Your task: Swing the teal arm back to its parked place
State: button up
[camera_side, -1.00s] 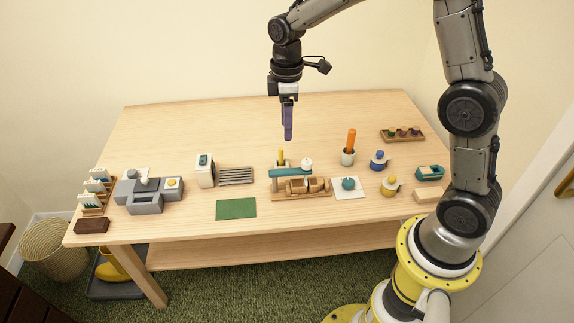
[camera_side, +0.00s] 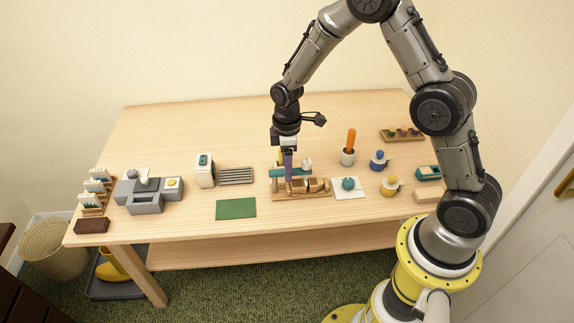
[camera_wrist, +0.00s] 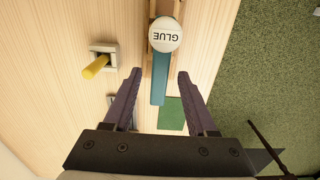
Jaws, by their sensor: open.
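The teal arm (camera_wrist: 160,88) extends from under a white round cap marked GLUE (camera_wrist: 165,34). In the side view the teal arm (camera_side: 277,173) lies level over a wooden rack (camera_side: 318,195), with the white cap (camera_side: 307,163) at its right end. My gripper (camera_wrist: 160,74) is open, its purple fingers pointing down. In the wrist view the teal arm's free end lies between the two fingers, with a visible gap on each side. In the side view my gripper (camera_side: 288,178) hides the middle of the teal arm and part of the rack.
A yellow handle in a pale base (camera_wrist: 96,66) stands close behind the teal arm. The green mat (camera_side: 236,209) lies front left. A white card with a teal round thing (camera_side: 348,185) and an orange-handled item in a cup (camera_side: 350,143) are to the right. The table's back is clear.

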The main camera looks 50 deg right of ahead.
jog(key=shift+f, duration=0.15)
grip_shut()
dwell(1.4)
